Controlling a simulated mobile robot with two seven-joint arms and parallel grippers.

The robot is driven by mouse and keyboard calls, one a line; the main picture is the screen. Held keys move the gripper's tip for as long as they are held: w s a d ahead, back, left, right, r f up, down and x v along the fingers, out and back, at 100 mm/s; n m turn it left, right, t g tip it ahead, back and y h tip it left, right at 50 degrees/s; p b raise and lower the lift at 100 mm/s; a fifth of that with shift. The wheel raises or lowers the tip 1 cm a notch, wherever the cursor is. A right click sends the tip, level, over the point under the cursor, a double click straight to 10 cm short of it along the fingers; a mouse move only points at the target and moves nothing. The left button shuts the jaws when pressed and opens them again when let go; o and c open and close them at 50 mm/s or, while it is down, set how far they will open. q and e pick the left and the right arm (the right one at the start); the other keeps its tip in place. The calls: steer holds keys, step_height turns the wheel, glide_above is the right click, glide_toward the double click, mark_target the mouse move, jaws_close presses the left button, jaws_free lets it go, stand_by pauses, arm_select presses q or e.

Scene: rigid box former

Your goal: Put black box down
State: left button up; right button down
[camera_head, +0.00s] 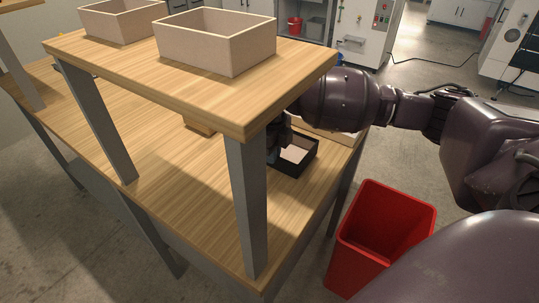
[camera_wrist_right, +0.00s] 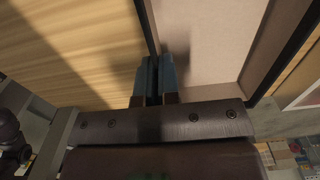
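The black box (camera_head: 300,168) is a shallow open tray with black walls and a pale inner floor. It is at the right end of the wooden table's lower top, beyond the front shelf post. I cannot tell whether it touches the table or hangs just above it. My right gripper (camera_wrist_right: 158,80) is shut on the box's near wall, with the black rim (camera_wrist_right: 285,58) and beige floor (camera_wrist_right: 205,45) to the right of the fingers. In the head view the right gripper (camera_head: 277,140) is partly hidden by the shelf edge. My left gripper is not seen.
A wooden shelf (camera_head: 180,85) on grey posts stands over the table (camera_head: 175,190) and carries two beige open boxes (camera_head: 215,45). A small brown box (camera_head: 198,126) is partly hidden under the shelf. A red bin (camera_head: 345,245) stands on the floor at right. The table's front is clear.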

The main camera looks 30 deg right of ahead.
steer(key=shift+f, duration=0.4)
steer(key=shift+r, duration=0.1)
steer(key=c, duration=1.3)
jaws_free()
steer(key=shift+c, duration=0.2)
step_height(320, 180, up, 10)
steer(key=shift+r+p, duration=0.2)
steer(key=shift+p, duration=0.8)
steer(key=shift+r, duration=0.8)
